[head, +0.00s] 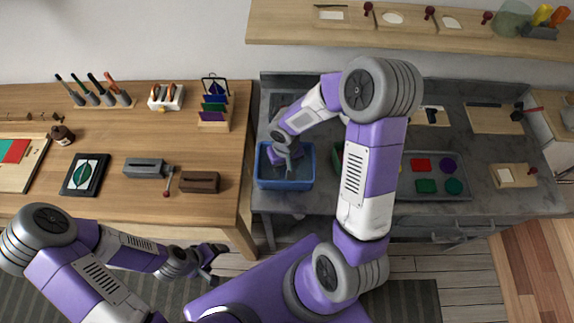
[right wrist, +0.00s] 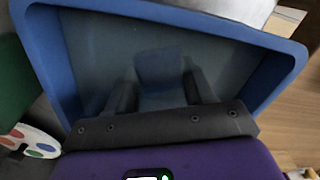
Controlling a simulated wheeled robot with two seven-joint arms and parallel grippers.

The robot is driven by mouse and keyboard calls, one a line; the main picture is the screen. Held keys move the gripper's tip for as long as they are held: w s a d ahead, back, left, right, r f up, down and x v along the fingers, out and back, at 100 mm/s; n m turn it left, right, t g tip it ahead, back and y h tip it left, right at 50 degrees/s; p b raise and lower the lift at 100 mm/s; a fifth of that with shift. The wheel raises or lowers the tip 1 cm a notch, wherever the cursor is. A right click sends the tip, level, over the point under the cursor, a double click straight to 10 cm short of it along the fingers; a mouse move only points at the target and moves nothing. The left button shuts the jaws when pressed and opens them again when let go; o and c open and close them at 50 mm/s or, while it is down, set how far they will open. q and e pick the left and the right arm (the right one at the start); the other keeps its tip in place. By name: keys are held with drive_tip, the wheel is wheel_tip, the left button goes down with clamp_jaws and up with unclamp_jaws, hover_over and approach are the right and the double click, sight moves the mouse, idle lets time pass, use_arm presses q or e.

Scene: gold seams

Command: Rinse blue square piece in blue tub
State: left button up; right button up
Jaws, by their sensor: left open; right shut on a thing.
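The blue tub (head: 260,178) stands on the grey counter just right of the wooden table, with greyish water in it. My right gripper (head: 287,164) reaches down into the tub. In the right wrist view the right gripper (right wrist: 163,85) is shut on the blue square piece (right wrist: 160,70), which is held between its two fingers inside the tub's blue walls (right wrist: 55,65). The piece seems to be in the water; how deep, I cannot tell. In the head view the piece is hidden. My left gripper (head: 212,262) is open and empty, low in front of the wooden table.
A grey tray (head: 447,193) with red, purple and green pieces lies right of my right arm. A green container (head: 338,160) is partly hidden behind that arm. The wooden table (head: 120,205) at left bears tools, a rack and small blocks. A shelf (head: 340,32) runs along the back.

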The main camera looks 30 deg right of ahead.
drive_tip(key=shift+r, duration=0.1)
wheel_tip(320, 180, up, 11)
drive_tip(key=p, duration=0.8)
drive_tip(key=shift+r+p, duration=0.2)
drive_tip(key=shift+p, duration=0.1)
idle(1.1)
